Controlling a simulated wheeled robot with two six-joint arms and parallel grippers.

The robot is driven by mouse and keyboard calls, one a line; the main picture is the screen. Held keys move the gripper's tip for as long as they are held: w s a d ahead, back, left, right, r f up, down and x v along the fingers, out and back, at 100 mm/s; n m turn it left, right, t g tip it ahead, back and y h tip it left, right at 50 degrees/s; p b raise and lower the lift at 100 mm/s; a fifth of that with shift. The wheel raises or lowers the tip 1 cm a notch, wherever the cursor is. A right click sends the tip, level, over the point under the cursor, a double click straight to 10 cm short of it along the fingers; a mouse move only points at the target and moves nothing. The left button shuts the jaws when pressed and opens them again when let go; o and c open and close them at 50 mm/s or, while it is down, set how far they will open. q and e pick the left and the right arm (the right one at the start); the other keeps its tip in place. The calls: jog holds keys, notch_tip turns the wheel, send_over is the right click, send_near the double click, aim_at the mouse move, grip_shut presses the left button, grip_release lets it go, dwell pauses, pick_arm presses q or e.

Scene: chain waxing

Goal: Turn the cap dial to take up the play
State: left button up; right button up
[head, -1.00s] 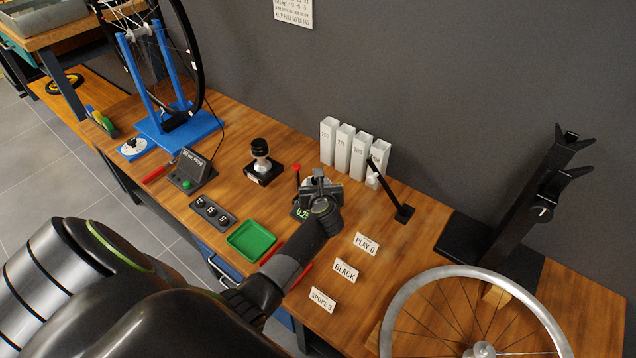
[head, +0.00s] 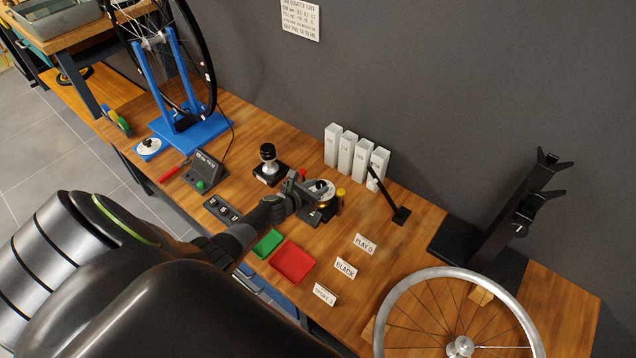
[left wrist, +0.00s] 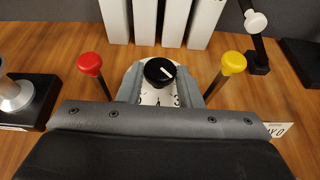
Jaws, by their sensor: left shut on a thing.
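The cap dial is a black knob (left wrist: 160,71) with a white pointer line, above a white marked plate (left wrist: 154,98). In the head view the knob (head: 321,184) sits on a small dark device at mid-bench. My left gripper (head: 312,190) reaches it from the left. In the left wrist view its two grey fingers stand on either side of the knob, shut on it. The pointer slants toward the lower right in that view. A red-topped post (left wrist: 90,64) and a yellow-topped post (left wrist: 233,62) flank the dial. My right gripper is not in view.
White numbered blocks (head: 346,158) stand behind the dial, beside a slanted black lever (head: 389,196). A black-capped stand (head: 268,160) is to its left. Green (head: 267,243) and red (head: 292,262) trays lie in front. Labels and a wheel (head: 500,276) are at right.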

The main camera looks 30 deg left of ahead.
pick_arm(q)
jog(key=shift+w+a+m+h+b, duration=0.2)
jog(key=shift+a+m+h+b, duration=0.15)
jog(key=shift+m+h, duration=0.25)
jog(key=m+g+h+b, duration=0.1)
jog(key=m+h+b, duration=0.1)
jog(key=b, duration=0.1)
jog(key=m+g+h+b, duration=0.1)
jog(key=m+h+b, duration=0.1)
jog(key=b, duration=0.2)
jog(key=a+m+g+h+b, duration=0.1)
jog(key=m+h+b, duration=0.1)
jog(key=h+b, duration=0.1)
jog(key=shift+w+f+m+g+b, duration=0.15)
jog(key=shift+w+m+g+b, duration=0.15)
jog(key=shift+w+g, duration=0.1)
jog(key=shift+b, duration=0.35)
jog(key=shift+r+m+g+h+b, duration=0.2)
jog(key=shift+m+g+h+b, duration=0.35)
jog(key=shift+b, duration=0.2)
jog(key=shift+r+m, duration=0.1)
jog(key=shift+m, duration=0.15)
jog(key=o, duration=0.6)
jog(key=shift+o, duration=0.4)
jog(key=shift+d, duration=0.1)
